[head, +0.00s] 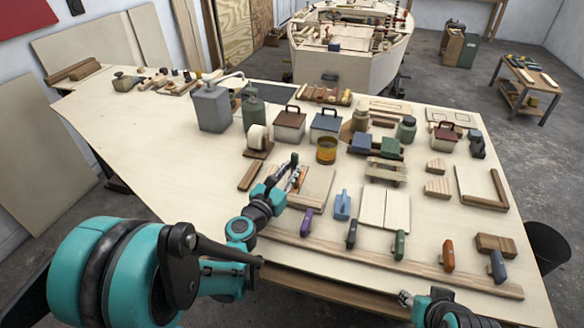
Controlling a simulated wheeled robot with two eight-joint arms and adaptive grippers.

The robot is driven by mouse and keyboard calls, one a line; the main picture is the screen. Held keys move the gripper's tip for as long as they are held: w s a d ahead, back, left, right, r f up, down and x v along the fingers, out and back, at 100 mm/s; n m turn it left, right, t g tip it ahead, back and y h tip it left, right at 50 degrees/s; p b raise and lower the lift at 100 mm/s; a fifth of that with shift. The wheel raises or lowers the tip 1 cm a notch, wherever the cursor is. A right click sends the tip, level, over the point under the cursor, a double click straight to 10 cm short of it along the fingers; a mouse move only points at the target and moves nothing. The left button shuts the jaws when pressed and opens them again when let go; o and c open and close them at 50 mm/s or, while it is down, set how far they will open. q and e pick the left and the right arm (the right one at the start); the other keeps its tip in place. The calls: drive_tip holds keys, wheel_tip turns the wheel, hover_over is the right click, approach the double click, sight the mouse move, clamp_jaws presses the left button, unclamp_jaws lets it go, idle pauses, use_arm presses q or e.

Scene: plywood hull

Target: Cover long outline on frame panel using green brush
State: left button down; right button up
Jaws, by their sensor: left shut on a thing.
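My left gripper (293,174) is over the left part of a pale panel with wood strips (318,186). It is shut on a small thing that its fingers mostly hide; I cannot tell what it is. A green-handled tool (400,245), which looks like the green brush, lies near the table's front edge in a row of similar tools. I see no clear long outline on the panels at this size. My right gripper (405,298) shows at the bottom edge, past the table's front; its finger opening is too small to judge.
Purple (307,222), orange (448,256) and blue (497,266) handled tools share the row behind a long front strip (380,262). A light-blue tool (342,205) and a double pale panel (385,208) lie right of my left gripper.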

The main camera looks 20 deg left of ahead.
use_arm(q)
drive_tip(key=shift+s, duration=1.1)
use_arm(e)
drive_tip(key=shift+r, duration=0.1)
use_arm(q)
wheel_tip(320, 180, up, 6)
drive_tip(key=p, duration=0.5)
use_arm(e)
wheel_tip(320, 180, up, 5)
use_arm(q)
drive_tip(key=shift+f, duration=0.15)
wheel_tip(320, 180, down, 5)
drive_tip(key=b, duration=0.4)
drive_tip(key=shift+w, duration=0.1)
use_arm(e)
wheel_tip(320, 180, down, 5)
drive_tip(key=shift+r, duration=0.15)
use_arm(q)
drive_tip(key=shift+r, duration=0.2)
